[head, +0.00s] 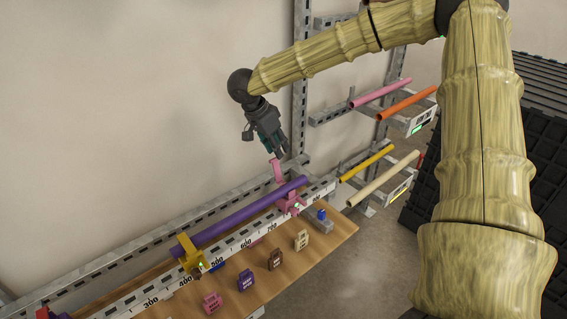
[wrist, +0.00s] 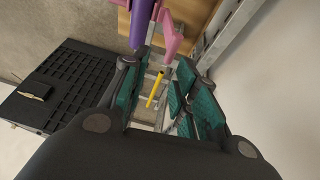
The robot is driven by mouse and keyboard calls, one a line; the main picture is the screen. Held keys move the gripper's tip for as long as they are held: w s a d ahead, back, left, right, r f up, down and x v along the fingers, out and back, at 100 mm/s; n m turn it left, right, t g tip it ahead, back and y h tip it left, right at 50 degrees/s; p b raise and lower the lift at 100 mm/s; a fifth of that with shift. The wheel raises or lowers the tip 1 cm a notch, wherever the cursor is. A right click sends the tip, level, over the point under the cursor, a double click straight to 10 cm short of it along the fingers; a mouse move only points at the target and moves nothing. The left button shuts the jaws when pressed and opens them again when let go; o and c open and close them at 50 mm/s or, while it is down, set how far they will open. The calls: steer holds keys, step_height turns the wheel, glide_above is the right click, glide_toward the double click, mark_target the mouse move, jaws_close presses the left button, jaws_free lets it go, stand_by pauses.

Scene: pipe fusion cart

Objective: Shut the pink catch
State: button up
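The pink catch (head: 289,202) sits on the white ruler rail near its right end, at the end part of a purple pipe (head: 240,212). Its pink arm (head: 277,172) stands up, swung open from the base. In the wrist view the pink catch (wrist: 173,38) is at the top, beside the purple pipe (wrist: 142,20). My gripper (head: 281,152) is just above the tip of the raised arm, pointing down. In the wrist view its teal-padded fingers (wrist: 162,65) are apart, with nothing held between them. Whether a finger touches the arm is unclear.
A yellow catch (head: 188,252) holds the pipe further left. The wooden shelf (head: 320,238) carries small coloured tags and a grey block with a blue knob (head: 321,214). Racks with coloured pipes (head: 367,163) stand to the right. A wall is close behind the rail.

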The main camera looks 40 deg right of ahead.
mark_target(278, 170)
steer(key=p+x, duration=0.2)
steer(key=x, duration=0.7)
steer(key=shift+a+f+p, duration=0.2)
steer(key=shift+a+p, duration=0.15)
steer(key=shift+p, duration=0.05)
steer(key=shift+c, duration=0.2)
